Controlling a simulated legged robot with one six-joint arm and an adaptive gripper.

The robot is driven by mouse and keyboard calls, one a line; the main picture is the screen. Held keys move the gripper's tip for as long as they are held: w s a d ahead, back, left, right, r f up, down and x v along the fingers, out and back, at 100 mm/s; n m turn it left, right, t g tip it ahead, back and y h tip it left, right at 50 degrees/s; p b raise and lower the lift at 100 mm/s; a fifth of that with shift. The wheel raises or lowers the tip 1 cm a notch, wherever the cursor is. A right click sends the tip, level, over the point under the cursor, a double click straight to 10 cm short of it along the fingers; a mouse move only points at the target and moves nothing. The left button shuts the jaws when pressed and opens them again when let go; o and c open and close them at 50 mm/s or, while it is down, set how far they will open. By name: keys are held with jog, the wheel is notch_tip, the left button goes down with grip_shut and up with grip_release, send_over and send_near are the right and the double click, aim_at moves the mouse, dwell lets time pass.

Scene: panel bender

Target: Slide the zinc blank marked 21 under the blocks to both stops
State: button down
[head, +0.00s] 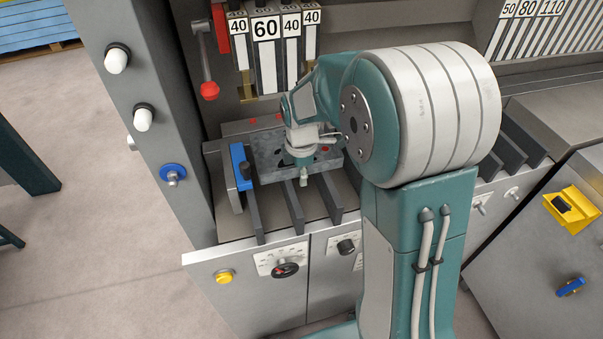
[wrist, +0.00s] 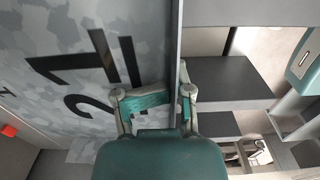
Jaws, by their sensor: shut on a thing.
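The zinc blank (head: 267,158), a mottled grey plate, lies flat on the bender's bed below the blocks (head: 266,55) marked 40 and 60. It fills the left of the wrist view (wrist: 60,60), with large dark characters partly hidden by my gripper. My gripper (head: 303,172) is shut on the blank's front edge, one finger on each side in the wrist view (wrist: 155,92). A blue side stop (head: 240,166) stands close to the blank's left edge; I cannot tell whether they touch. Small red marks (head: 253,121) show behind the blank; contact at the back is unclear.
Dark support bars (head: 293,205) run forward from the bed beneath the blank. A red-knobbed lever (head: 208,90) hangs at the left. The front panel has a dial (head: 285,268) and a yellow button (head: 224,276). My arm hides the bed's right part.

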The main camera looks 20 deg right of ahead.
jog(key=shift+a, duration=0.25)
dwell(0.7)
jog(key=shift+c, duration=1.3)
grip_release()
notch_tip(320, 180, up, 12)
jog(key=shift+w, duration=0.15)
jog(key=s+r+m+t, duration=0.2)
jog(key=s+m, duration=0.7)
jog(key=s, duration=0.1)
jog(key=s+r+m+t, duration=0.2)
jog(key=s+m+t, duration=0.1)
jog(key=s+m, duration=0.6)
jog(key=shift+s+d+t, duration=0.3)
jog(key=shift+s, duration=0.75)
